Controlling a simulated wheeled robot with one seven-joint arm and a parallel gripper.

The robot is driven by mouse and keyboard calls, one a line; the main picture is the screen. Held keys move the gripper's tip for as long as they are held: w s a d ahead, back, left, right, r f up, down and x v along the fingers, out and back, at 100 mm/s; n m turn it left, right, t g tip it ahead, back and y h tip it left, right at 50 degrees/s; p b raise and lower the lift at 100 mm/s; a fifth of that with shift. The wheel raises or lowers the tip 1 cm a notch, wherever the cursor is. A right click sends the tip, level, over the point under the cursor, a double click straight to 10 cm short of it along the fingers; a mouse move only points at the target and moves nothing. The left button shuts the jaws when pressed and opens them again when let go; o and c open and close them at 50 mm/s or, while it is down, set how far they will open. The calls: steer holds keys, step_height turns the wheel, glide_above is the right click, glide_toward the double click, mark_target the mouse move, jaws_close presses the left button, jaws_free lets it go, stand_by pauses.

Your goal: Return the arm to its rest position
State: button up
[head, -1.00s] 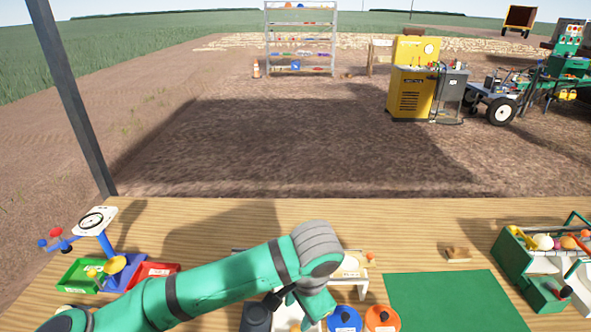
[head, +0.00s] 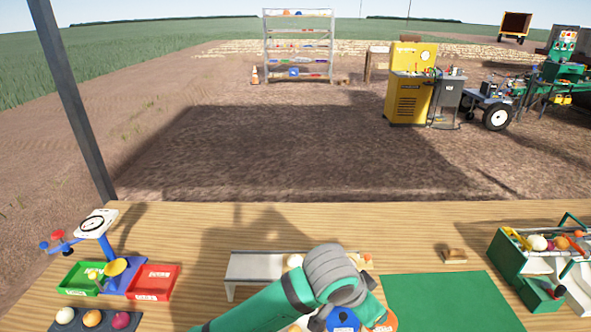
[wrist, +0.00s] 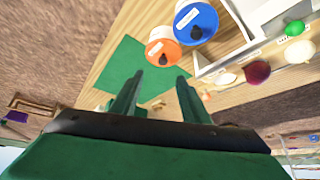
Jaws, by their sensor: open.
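My green arm (head: 270,305) reaches up from the bottom edge in the head view, its grey wrist joint above the front middle of the wooden table. The gripper end is mostly hidden there. In the wrist view my gripper (wrist: 158,80) shows two dark green fingers, apart with nothing between them. They are above the table, with the green mat (wrist: 122,70) and the blue-lidded and orange-lidded containers beyond them. I cannot tell the exact height.
A blue lid (head: 342,320) and an orange lid (wrist: 163,53) are close to my gripper. A white bench (head: 262,266) stands behind the arm. Red and green trays (head: 152,283) are left, with a dark tray (head: 65,326) of onions in front. A green crate (head: 510,262) is right.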

steer(key=w+d+r+n+t+h, duration=0.2)
steer(key=d+r+n+t+h, duration=0.35)
steer(key=d+r+h, duration=0.5)
steer(key=s+a+f+n+t+y, duration=0.4)
steer(key=s+a+f+n+y, duration=0.25)
steer(key=f, duration=0.35)
steer(key=s+a+f+n+t+y, duration=0.4)
steer(key=s+a+f+n+y, duration=0.15)
steer(key=a+f, duration=0.35)
steer(key=s+a+f+m+y, duration=0.1)
steer(key=s+a+f+m, duration=0.1)
steer(key=s+a, duration=0.2)
steer(key=s+a+f+m+g+y, duration=0.1)
steer(key=s+a+f, duration=0.1)
steer(key=s, duration=0.8)
steer(key=s+a+f+m+y, duration=0.2)
steer(key=s+a, duration=0.3)
steer(key=s, duration=0.3)
steer(key=shift+a+f+m+g, duration=0.3)
steer(key=shift+m+g, duration=0.05)
